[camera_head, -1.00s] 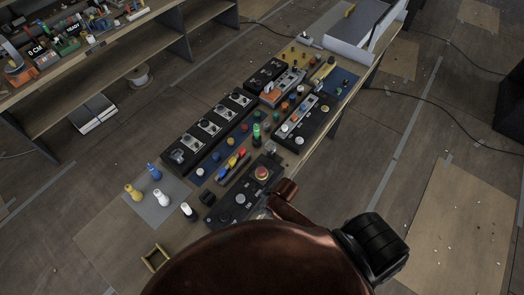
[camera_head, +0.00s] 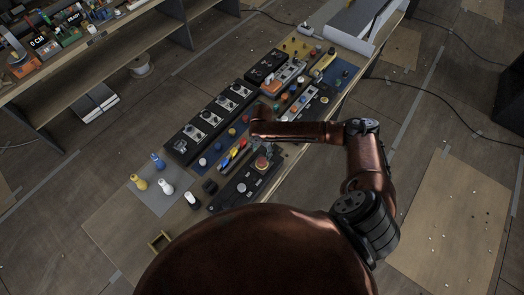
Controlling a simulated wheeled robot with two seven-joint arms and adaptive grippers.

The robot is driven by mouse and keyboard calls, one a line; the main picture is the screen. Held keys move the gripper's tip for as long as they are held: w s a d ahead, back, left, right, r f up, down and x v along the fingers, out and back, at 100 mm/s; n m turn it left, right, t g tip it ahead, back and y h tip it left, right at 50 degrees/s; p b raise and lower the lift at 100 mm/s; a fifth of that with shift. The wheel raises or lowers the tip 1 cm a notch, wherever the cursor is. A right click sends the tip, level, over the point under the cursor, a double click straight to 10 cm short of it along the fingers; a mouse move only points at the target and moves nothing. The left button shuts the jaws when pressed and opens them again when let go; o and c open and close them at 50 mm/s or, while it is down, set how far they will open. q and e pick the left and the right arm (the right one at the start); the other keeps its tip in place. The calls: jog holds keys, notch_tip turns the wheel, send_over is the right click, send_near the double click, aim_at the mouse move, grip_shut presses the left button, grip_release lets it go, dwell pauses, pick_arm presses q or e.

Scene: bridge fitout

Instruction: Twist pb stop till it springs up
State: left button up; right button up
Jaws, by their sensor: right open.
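The red mushroom stop button (camera_head: 262,163) sits on a yellow ring at the far end of a black control box (camera_head: 226,199) on the bench. A white round button is on the same box. My right arm reaches in from the right over the bench, and its wrist bends down just behind the red button. My right gripper (camera_head: 277,149) is small and dark here, open and empty, close to the red button. I cannot tell whether it touches the button. My left gripper is not in view.
A row of black boxes with knobs (camera_head: 211,119) lies left of the arm. Blue, yellow and white pegs (camera_head: 165,188) stand on a grey mat at the near left. More button boxes and coloured buttons lie farther along. The bench's right edge runs under my arm.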

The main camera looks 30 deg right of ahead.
aim_at(262, 160)
jog(key=shift+d+f+b, duration=0.1)
jog(key=shift+f+b, duration=3.6)
jog(key=shift+f, duration=0.2)
jog(key=shift+r, duration=0.1)
jog(key=shift+c, duration=0.3)
grip_shut()
